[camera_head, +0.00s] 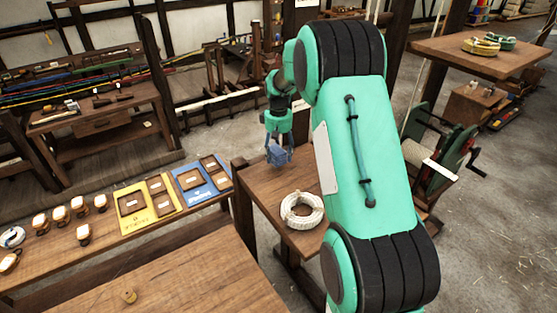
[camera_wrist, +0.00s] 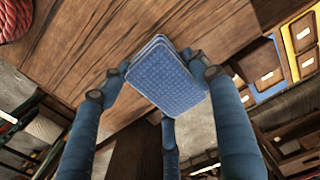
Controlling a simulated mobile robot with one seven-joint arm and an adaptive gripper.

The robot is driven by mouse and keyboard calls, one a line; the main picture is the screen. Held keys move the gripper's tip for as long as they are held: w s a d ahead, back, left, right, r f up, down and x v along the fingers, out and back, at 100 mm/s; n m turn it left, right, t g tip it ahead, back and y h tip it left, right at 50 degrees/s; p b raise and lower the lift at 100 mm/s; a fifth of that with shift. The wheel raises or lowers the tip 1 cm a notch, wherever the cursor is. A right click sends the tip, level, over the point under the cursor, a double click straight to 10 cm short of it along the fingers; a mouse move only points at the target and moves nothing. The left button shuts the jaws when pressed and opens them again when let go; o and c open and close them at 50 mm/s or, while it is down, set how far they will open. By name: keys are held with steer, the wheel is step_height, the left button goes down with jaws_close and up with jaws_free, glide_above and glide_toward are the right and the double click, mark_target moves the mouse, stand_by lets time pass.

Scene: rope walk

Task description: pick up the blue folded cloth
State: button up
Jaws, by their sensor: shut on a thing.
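The blue folded cloth (camera_wrist: 168,82) is a small, thick, textured pad. In the wrist view it sits between the blue fingers of my gripper (camera_wrist: 160,88), which are shut on its sides. In the head view the cloth (camera_head: 276,156) shows small below my green wrist, at the far edge of the small wooden table (camera_head: 262,189). My gripper (camera_head: 279,150) partly hides it there. I cannot tell how far the cloth is above the tabletop.
At left, a long bench holds a yellow board (camera_head: 150,205), a blue board (camera_head: 200,184) and several small lidded jars. A nearer wooden table (camera_head: 190,280) bears a small tan piece. A crank machine (camera_head: 435,160) stands right.

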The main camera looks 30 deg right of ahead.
mark_target(279, 149)
steer(key=shift+r, duration=3.1)
